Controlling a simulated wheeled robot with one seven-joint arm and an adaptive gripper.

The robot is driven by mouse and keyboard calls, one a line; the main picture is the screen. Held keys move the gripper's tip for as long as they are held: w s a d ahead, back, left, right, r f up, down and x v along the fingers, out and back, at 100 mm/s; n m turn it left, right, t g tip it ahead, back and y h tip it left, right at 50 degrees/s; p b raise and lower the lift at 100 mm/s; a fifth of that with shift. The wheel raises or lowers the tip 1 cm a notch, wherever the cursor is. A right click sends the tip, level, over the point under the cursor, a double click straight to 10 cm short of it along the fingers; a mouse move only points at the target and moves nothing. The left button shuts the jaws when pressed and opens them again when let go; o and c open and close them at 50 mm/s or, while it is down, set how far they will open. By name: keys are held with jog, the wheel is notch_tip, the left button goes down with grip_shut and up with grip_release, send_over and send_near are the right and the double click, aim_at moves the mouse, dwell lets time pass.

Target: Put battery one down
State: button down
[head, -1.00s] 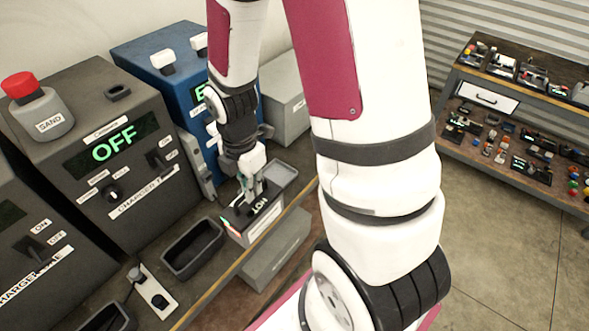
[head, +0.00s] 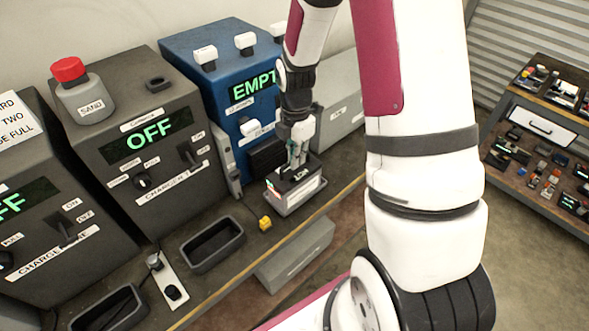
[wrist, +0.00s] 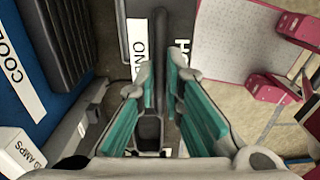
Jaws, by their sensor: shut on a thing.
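Battery one (head: 286,186) is a dark block with a light label on its side, near the bench's front edge beside the blue machine. My gripper (head: 298,160) is shut on its top handle from above. In the wrist view the teal-padded fingers of my gripper (wrist: 160,80) close on the dark handle bar, and the battery's white label (wrist: 138,48) reads ONE. The battery looks upright, over or in a small grey tray (head: 299,208). I cannot tell whether its underside touches the tray.
The blue machine (head: 205,80) with an EMPTY display stands just behind the battery. The charger (head: 165,195) showing OFF is to the left. An empty dark tray (head: 212,245) and a yellow plug (head: 265,223) lie on the bench (head: 215,287). A grey box (head: 340,105) stands behind right.

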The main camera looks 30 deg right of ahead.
jog(key=shift+w+d+f, duration=0.1)
jog(key=shift+w+d, duration=0.5)
jog(key=shift+w, duration=0.25)
jog(key=shift+w+d, duration=0.55)
jog(key=shift+w, duration=0.25)
jog(key=shift+w+f, duration=0.1)
jog(key=shift+f, duration=0.05)
jog(key=shift+f+p, duration=0.5)
jog(key=shift+f, duration=1.1)
jog(key=shift+f, duration=0.1)
jog(key=c, duration=1.7)
grip_release()
jog(key=shift+f, duration=0.1)
